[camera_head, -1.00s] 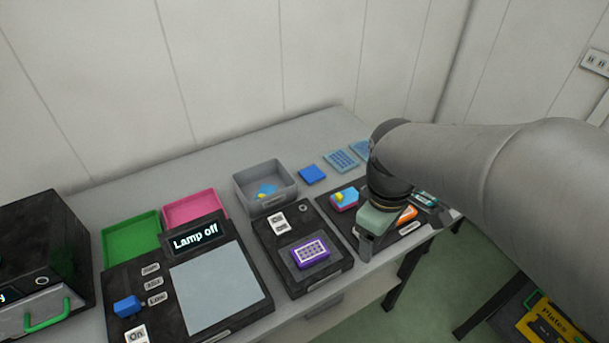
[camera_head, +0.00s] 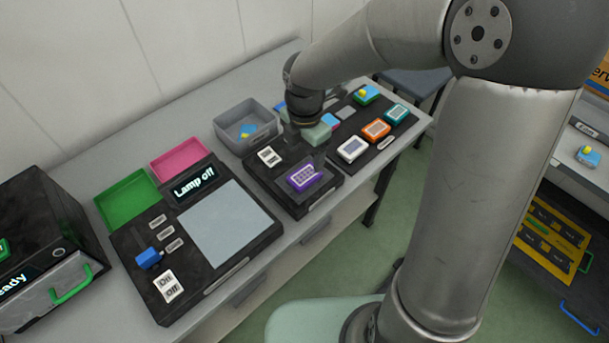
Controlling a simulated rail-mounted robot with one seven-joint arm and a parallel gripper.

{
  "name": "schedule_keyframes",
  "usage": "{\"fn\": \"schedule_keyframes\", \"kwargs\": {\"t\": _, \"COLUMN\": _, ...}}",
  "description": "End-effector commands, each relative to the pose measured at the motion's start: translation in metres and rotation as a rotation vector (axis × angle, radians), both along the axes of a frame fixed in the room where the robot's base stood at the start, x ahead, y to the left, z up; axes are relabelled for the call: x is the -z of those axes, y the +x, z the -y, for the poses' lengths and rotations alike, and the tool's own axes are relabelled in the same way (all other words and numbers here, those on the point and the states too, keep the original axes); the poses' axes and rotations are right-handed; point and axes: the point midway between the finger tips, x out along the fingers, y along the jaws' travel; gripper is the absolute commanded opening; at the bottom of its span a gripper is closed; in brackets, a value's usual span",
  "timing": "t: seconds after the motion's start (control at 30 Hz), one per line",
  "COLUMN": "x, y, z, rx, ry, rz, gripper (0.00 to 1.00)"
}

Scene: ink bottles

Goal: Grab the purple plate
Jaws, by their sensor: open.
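The purple plate (camera_head: 304,177), a small block with a pale grid of wells on top, sits on the black device (camera_head: 267,178) in the middle of the table.
A grey bin (camera_head: 246,130) stands behind the device. To the right, a black panel (camera_head: 390,148) holds white, orange (camera_head: 376,129) and teal plates. To the left are a lamp station (camera_head: 140,240), a pink tray (camera_head: 178,163) and a green tray (camera_head: 126,200).

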Motion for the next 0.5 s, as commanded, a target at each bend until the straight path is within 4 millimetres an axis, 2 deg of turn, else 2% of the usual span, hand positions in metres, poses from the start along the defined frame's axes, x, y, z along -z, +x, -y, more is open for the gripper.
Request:
{"fn": "schedule_keyframes", "kwargs": {"t": 0.1, "x": 0.019, "y": 0.0, "z": 0.0, "rx": 0.0, "ry": 0.0, "rz": -0.001, "gripper": 0.73}}
{"fn": "schedule_keyframes", "kwargs": {"t": 0.33, "x": 0.034, "y": -0.001, "z": 0.0, "rx": 0.0, "ry": 0.0, "rz": -0.002, "gripper": 0.73}}
{"fn": "schedule_keyframes", "kwargs": {"t": 0.5, "x": 0.06, "y": -0.001, "z": -0.001, "rx": -0.002, "ry": 0.0, "rz": -0.004, "gripper": 0.73}}
